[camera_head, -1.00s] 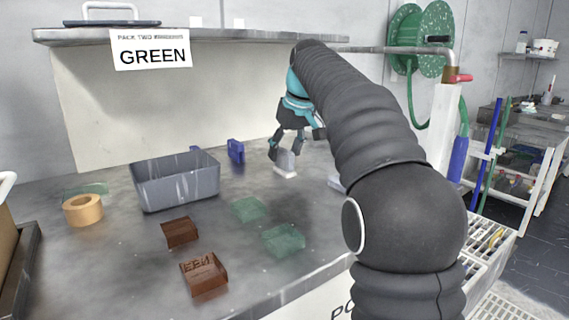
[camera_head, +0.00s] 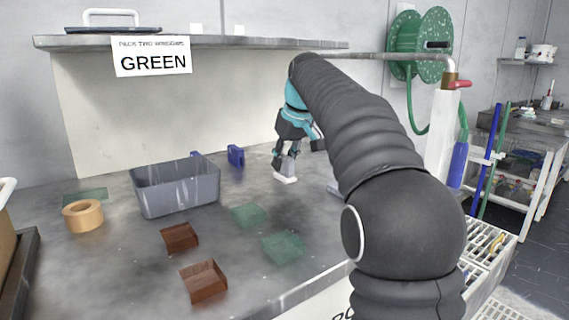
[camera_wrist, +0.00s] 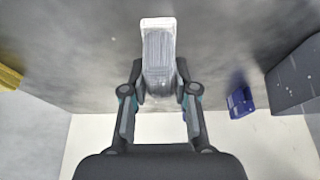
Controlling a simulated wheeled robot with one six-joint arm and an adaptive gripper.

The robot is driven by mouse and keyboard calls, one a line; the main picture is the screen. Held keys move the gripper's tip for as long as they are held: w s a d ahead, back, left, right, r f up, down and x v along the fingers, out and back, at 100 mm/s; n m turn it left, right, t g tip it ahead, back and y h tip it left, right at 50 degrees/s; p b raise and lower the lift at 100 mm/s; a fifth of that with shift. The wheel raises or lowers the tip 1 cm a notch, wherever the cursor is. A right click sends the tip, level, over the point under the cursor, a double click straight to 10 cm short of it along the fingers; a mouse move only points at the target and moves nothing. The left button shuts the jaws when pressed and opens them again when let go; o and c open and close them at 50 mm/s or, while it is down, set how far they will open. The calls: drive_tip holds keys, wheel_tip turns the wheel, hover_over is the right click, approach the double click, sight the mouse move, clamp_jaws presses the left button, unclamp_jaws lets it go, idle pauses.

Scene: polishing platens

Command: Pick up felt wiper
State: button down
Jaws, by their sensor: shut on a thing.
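The felt wiper (camera_head: 285,178) is a small grey block with a white base, on the grey bench right of the grey bin. It also shows in the wrist view (camera_wrist: 158,55), upright between the fingers, white edge at the far end. My gripper (camera_head: 287,157) points down over it. In the wrist view my gripper (camera_wrist: 160,88) has a finger on each side, shut on the grey body. The white base is at or very near the bench top; I cannot tell if there is a gap.
A grey bin (camera_head: 176,190) and a blue item (camera_head: 236,155) stand left of the wiper. Brown trays (camera_head: 204,281), green trays (camera_head: 284,246) and a tan tape roll (camera_head: 83,215) lie nearer. A shelf with a GREEN sign (camera_head: 153,56) hangs behind.

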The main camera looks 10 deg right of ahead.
sight(284, 155)
drive_tip(key=shift+r, duration=0.45)
wheel_tip(284, 155, up, 3)
drive_tip(key=shift+r, duration=0.1)
drive_tip(key=s+d+r, duration=0.5)
drive_tip(key=d+r, duration=0.2)
drive_tip(key=d, duration=0.3)
drive_tip(key=shift+s+d, duration=0.15)
drive_tip(key=shift+s, duration=0.15)
